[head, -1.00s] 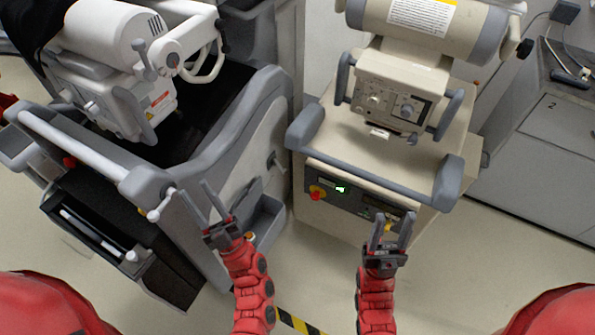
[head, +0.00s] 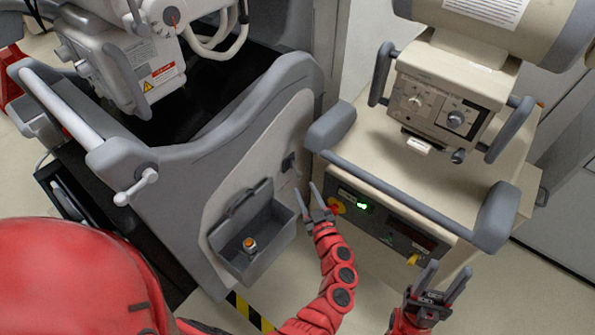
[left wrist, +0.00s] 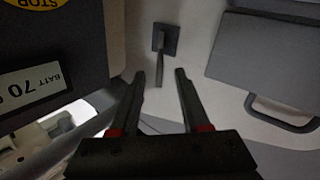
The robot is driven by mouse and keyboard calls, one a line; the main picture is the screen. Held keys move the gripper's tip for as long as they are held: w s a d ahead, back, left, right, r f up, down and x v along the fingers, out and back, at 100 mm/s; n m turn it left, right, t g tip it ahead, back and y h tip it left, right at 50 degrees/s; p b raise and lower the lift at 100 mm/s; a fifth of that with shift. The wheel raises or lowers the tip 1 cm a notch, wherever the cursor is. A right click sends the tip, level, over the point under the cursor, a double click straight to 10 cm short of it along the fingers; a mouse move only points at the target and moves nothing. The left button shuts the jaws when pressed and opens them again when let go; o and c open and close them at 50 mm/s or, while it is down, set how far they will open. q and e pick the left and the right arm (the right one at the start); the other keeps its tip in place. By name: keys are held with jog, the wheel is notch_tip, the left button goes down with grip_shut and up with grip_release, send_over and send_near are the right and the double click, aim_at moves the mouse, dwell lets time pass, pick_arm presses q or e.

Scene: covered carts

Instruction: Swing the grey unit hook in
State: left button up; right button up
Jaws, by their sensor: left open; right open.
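The grey unit (head: 222,165) stands at the left, its pale side panel facing the beige unit. Its hook (head: 289,162) is a small dark plate with a short grey arm, high on that panel near the rear edge. In the left wrist view the hook (left wrist: 161,62) shows just beyond the fingertips, its arm pointing down the picture between them. My left gripper (head: 307,190) is open and empty in the gap between the units, close to the hook; no contact shows. My right gripper (head: 450,267) is open and empty in front of the beige unit.
The beige unit (head: 440,185) stands close on the right, with a grey front rail (head: 400,197) and a red-yellow stop knob (head: 337,206) beside my left gripper. A grey bin (head: 262,250) juts from the grey unit's panel. The gap between the units is narrow.

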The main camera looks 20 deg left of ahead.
aim_at(297, 170)
pick_arm(q)
jog(key=x, duration=0.9)
jog(key=shift+b, duration=0.3)
jog(key=shift+c, duration=0.2)
grip_shut()
dwell(0.7)
